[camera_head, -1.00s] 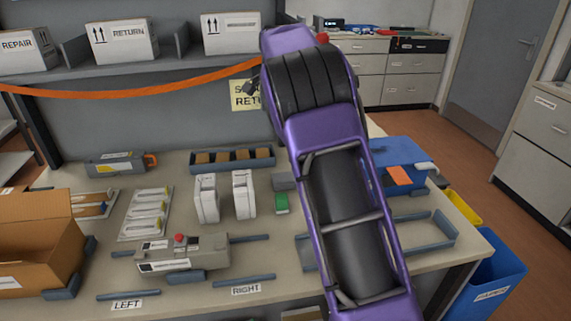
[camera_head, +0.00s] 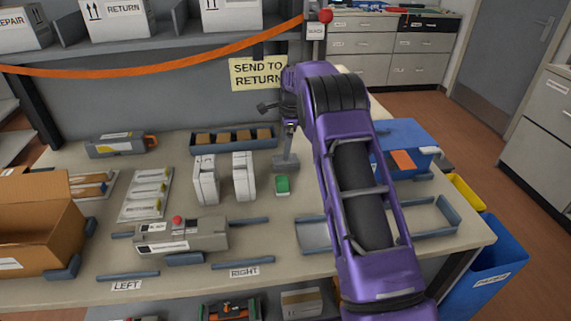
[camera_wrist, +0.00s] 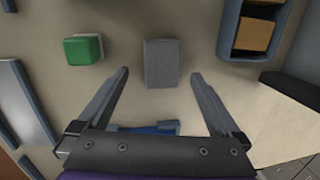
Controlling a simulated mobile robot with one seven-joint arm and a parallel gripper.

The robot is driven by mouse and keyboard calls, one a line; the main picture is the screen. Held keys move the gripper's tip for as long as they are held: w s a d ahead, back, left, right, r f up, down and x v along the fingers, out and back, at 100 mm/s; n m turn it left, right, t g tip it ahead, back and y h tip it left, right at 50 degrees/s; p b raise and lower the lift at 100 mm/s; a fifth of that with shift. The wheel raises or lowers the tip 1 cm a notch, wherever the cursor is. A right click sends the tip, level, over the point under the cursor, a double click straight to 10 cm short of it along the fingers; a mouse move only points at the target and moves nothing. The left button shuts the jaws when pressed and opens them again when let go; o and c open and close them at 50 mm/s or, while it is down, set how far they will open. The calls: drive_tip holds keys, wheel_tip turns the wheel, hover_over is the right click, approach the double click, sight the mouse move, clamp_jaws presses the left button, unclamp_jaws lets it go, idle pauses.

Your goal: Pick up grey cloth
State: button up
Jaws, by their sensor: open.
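The grey cloth (camera_wrist: 162,63) looks like a small grey folded block on the bench. In the wrist view it lies between and slightly beyond the fingertips of my open gripper (camera_wrist: 160,74), with clear space on both sides. In the head view the cloth (camera_head: 286,164) lies right of the white upright items, and my gripper (camera_head: 291,142) points down over it. My gripper holds nothing. The exact height of the fingertips above the cloth is hard to tell.
A green-topped block (camera_head: 282,185) sits close to the cloth. White upright cartridges (camera_head: 205,180) stand to the left. A blue tray of brown blocks (camera_head: 233,140) lies behind. A blue box (camera_head: 405,137) and a low blue frame (camera_head: 450,212) are at right.

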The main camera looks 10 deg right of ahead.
sight(285, 163)
drive_tip(key=shift+w+d+f, duration=0.1)
drive_tip(key=shift+w+f, duration=0.1)
drive_tip(key=shift+f, duration=0.95)
drive_tip(key=shift+w+d+f, duration=0.1)
drive_tip(key=shift+w+f, duration=0.15)
drive_tip(key=shift+f, duration=0.9)
drive_tip(key=shift+w+d+f, duration=0.1)
drive_tip(key=shift+w+f, duration=0.1)
drive_tip(key=shift+f, duration=0.95)
drive_tip(key=shift+c, duration=0.3)
drive_tip(key=c, duration=1.1)
drive_tip(key=shift+r, duration=0.15)
